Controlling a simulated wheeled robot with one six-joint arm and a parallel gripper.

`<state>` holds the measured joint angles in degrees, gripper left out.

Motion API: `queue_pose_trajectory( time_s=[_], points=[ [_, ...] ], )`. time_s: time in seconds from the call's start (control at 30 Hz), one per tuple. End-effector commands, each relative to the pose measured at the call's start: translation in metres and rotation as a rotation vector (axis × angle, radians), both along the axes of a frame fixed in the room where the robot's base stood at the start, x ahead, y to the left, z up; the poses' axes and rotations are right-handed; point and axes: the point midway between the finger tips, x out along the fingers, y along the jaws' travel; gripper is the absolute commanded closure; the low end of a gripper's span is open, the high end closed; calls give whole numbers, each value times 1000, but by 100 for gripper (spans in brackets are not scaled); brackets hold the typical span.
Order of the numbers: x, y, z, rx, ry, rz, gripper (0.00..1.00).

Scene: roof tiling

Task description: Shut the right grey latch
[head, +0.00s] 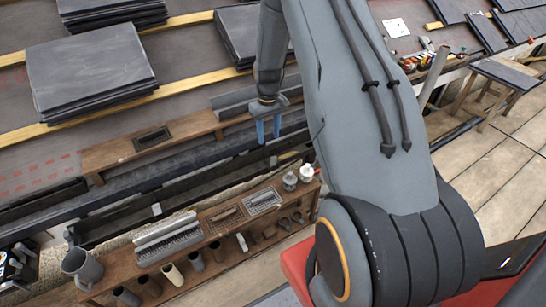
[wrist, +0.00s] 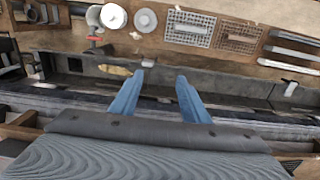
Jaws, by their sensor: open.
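My gripper (head: 268,131) hangs over the dark gutter (head: 110,222) at the roof's edge in the head view, its two blue fingers pointing down. In the wrist view my gripper (wrist: 161,80) is open, with nothing between its fingers. A small light grey piece, possibly a latch (wrist: 148,63), is on the gutter's far side, just beyond the left fingertip. A similar grey piece (wrist: 290,88) is at the far right of that view; it appears to be the one at left in the head view (head: 156,209). I cannot tell whether either is open or shut.
A wooden shelf (head: 235,245) with grates, pots and pipe parts runs alongside the gutter. A plank (head: 115,155) and slate stacks (head: 88,70) lie on the roof. A ribbed dark grey piece (wrist: 140,160) fills the wrist view's bottom. A yellowish scrap (wrist: 115,70) lies in the gutter.

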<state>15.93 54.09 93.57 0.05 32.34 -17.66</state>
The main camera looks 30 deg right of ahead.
Motion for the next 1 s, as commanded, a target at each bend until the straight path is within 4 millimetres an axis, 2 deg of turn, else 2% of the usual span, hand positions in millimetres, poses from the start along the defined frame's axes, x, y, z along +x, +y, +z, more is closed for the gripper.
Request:
queue_pose_trajectory(
  time_s=[0.03,0.17,0.37,0.73,1.0],
  points=[
    [6,-10,-20,1,2,-1,58],
    [14,-24,-47,0,1,2,58],
    [17,-31,-65,0,1,5,58],
    [16,-30,-118,0,2,5,58],
    [17,-30,-134,-1,0,5,58]
  ],
)
